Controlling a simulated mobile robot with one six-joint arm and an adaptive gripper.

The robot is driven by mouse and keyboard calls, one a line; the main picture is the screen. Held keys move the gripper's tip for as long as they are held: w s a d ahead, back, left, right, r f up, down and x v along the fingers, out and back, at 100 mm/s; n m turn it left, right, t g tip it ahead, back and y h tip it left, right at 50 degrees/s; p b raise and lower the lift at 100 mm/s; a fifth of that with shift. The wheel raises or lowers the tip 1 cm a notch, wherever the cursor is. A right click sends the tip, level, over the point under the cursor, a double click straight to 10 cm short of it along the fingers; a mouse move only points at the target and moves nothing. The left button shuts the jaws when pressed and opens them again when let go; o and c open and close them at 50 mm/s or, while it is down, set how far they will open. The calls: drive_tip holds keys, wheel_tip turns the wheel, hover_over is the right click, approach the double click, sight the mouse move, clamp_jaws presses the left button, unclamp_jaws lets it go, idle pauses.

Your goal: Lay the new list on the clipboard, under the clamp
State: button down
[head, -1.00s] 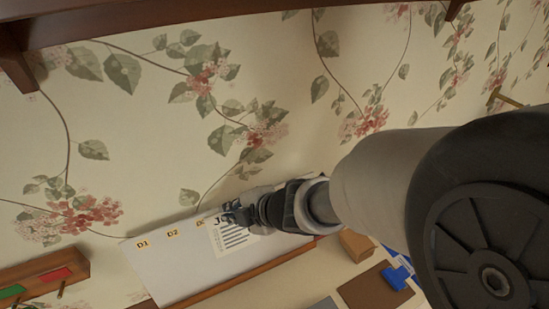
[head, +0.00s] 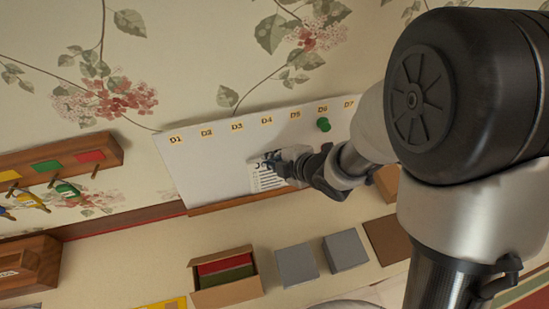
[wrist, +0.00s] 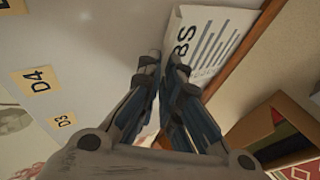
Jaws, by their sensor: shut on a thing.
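The list (head: 266,178) is a white sheet with dark print lines. It is in front of the white board, below label D4, and also shows in the wrist view (wrist: 207,42). My gripper (head: 284,166) is shut on the list's edge; in the wrist view its fingertips (wrist: 164,68) are close together at the sheet. A brown flat board (head: 386,238), which looks like the clipboard, lies at the right, partly hidden behind my arm. Its clamp cannot be made out now.
The white board (head: 205,170) carries labels D1 to D7 and a green knob (head: 323,125). Below are an open box (head: 226,292) and grey blocks (head: 345,250). A wooden rack (head: 60,160) with pegs hangs left. Clear surface (head: 130,255) lies left of the box.

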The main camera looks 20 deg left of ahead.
drive_tip(key=shift+r, duration=0.15)
drive_tip(key=c, duration=1.8)
unclamp_jaws()
drive_tip(key=shift+s, duration=0.1)
